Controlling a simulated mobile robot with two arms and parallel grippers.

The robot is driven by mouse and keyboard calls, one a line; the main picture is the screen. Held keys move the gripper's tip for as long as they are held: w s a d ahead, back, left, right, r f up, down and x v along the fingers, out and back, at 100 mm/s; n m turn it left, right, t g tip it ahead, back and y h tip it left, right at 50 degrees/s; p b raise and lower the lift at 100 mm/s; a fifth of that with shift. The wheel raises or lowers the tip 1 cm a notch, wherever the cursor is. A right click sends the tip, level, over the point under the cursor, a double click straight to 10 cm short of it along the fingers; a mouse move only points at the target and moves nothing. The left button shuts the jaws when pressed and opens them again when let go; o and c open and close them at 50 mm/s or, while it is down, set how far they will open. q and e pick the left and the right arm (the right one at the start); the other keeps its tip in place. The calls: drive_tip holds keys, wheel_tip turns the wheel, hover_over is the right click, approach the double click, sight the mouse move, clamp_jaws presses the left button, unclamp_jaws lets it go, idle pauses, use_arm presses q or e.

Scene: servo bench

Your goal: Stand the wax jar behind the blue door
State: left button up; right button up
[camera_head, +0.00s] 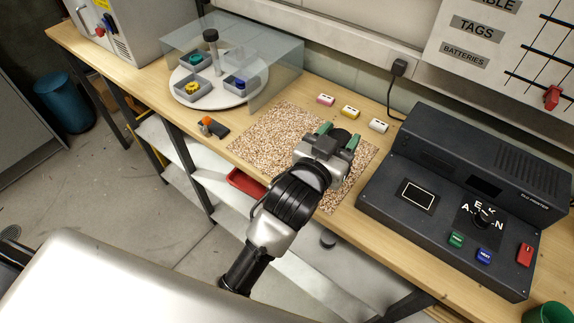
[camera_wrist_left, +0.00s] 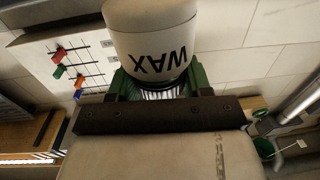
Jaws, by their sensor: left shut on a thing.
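My left gripper (camera_head: 338,137) is shut on the wax jar (camera_wrist_left: 152,32), above the speckled mat on the bench. In the left wrist view, the cream jar has WAX in black letters, upside down in that picture. It sits between the green fingers of the gripper (camera_wrist_left: 161,84). In the head view, the gripper mostly hides the jar; a dark round part shows between the fingers, perhaps its lid. I see no blue door in either view. My right gripper is not in view.
The speckled mat (camera_head: 268,128) lies mid-bench. A black printer (camera_head: 450,195) stands right; a round tray (camera_head: 206,100) with small bins and a clear screen (camera_head: 275,78) stands left.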

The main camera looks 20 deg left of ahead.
use_arm(q)
drive_tip(key=w+a+f+p, duration=0.1)
drive_tip(key=a+f, duration=0.2)
drive_tip(key=w+a+f+p, duration=0.1)
drive_tip(key=a+f, duration=0.2)
drive_tip(key=a, duration=0.1)
drive_tip(key=w+a+f+p, duration=0.1)
drive_tip(key=a+f, duration=0.3)
drive_tip(key=shift+a, duration=0.15)
drive_tip(key=shift+f, duration=0.25)
drive_tip(key=shift+f, duration=0.2)
drive_tip(key=o, duration=1.1)
